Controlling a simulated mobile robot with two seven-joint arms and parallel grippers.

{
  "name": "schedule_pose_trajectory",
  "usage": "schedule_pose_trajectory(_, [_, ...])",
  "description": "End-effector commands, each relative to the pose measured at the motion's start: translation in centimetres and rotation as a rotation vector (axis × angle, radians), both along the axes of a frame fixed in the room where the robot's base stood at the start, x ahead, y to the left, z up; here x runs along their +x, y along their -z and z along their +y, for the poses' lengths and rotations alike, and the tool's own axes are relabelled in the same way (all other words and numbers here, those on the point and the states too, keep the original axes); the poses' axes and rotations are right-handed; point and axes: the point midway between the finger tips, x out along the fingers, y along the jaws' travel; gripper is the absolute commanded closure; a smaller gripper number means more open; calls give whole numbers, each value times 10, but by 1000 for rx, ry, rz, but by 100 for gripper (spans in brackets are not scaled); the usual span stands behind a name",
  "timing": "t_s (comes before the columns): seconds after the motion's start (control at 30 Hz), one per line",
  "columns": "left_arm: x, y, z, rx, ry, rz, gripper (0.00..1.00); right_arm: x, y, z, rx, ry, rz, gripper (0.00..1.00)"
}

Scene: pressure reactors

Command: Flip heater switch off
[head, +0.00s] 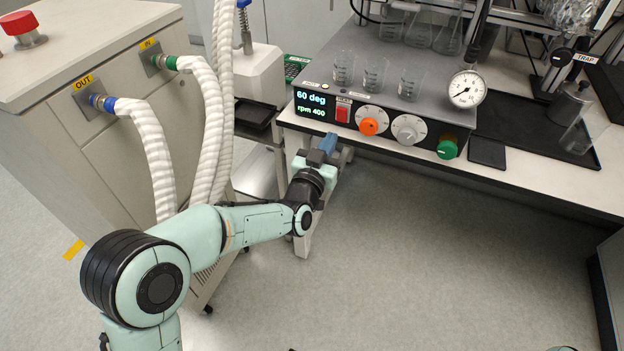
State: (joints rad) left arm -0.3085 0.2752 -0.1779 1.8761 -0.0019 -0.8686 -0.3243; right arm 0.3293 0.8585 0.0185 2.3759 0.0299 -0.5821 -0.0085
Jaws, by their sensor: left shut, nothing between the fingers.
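The heater unit (440,113) is a grey box on the bench. Its display (311,104) reads "60 deg" and "rpm 400". The red heater switch (342,113) sits right of the display, below a small label that seems to read "HEAT". Whether it is lit or how it is tilted is too small to tell. My left gripper (327,146) is shut and empty, just below the front panel, near the switch. Contact is not visible. My right gripper is not in view.
Glass beakers (375,75) stand on top, beside a pressure gauge (466,89). A cabinet (90,90) with white hoses (155,160) stands left. The floor right of my arm is clear.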

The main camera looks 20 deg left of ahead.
Motion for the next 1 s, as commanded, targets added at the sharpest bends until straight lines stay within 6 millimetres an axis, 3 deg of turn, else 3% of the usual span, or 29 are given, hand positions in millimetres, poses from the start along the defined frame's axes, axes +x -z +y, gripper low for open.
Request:
schedule_pose_trajectory(0.2, [-49, 1, 2, -2, 1, -2, 100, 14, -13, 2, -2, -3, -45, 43])
schedule_pose_trajectory(0.4, [-78, 4, 2, -1, 1, -4, 100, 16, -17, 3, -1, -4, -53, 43])
schedule_pose_trajectory(0.6, [-88, 5, 3, -1, 1, -5, 100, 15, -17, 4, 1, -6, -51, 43])
schedule_pose_trajectory(1.0, [-88, 6, 3, -1, 1, -4, 100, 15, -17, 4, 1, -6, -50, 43])
